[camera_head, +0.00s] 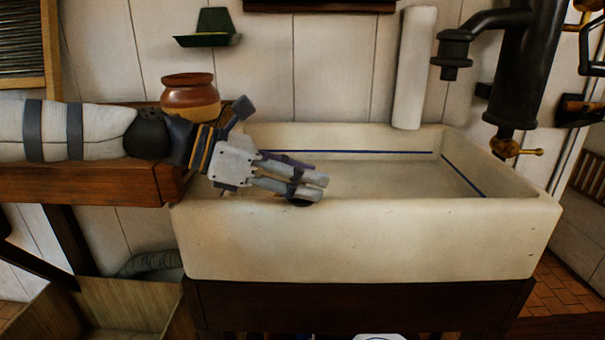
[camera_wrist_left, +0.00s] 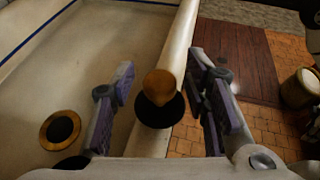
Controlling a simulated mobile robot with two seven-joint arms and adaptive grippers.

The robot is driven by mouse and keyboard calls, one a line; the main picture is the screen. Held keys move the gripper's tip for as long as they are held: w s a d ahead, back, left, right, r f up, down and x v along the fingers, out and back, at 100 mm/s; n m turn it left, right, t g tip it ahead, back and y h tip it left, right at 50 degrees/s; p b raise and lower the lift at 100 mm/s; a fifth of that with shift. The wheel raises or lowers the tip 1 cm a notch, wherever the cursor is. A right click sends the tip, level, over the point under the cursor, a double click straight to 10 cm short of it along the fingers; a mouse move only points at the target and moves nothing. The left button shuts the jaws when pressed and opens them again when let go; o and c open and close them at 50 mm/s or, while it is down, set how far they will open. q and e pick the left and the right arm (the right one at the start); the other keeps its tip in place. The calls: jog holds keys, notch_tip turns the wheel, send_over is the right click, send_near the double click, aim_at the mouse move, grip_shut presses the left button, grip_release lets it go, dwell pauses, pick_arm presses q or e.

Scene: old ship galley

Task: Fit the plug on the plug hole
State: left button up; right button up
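The plug (camera_wrist_left: 158,88), a black disc with a brown knob on top, sits at the sink's front rim in the left wrist view. The plug hole (camera_wrist_left: 45,130), a brass ring with a dark centre, is in the sink floor at the left of that view. My left gripper (camera_head: 319,188) is over the front rim of the white sink (camera_head: 370,240). Its fingers are spread on either side of the plug, with a gap visible on both sides. In the head view the fingers mostly hide the plug, and the front wall hides the hole.
A black tap (camera_head: 453,55) hangs above the sink's right part. A brown pot (camera_head: 190,98) stands on the wooden counter (camera_head: 80,185) at left. A white roll (camera_head: 413,70) stands behind the sink. The visible sink basin (camera_head: 375,178) is clear.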

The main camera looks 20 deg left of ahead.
pick_arm(q)
jog(key=shift+s+a+r, duration=0.1)
jog(key=shift+a+r, duration=0.1)
jog(key=shift+r, duration=0.2)
jog(key=p+v, duration=0.3)
jog(key=v, duration=0.8)
jog(key=shift+s+a, duration=0.15)
jog(key=shift+a, duration=0.1)
pick_arm(e)
jog(key=w+r+t, duration=0.2)
jog(key=w+r, duration=0.2)
jog(key=shift+w+r, duration=0.2)
jog(key=shift+w, duration=0.1)
jog(key=shift+a, duration=0.1)
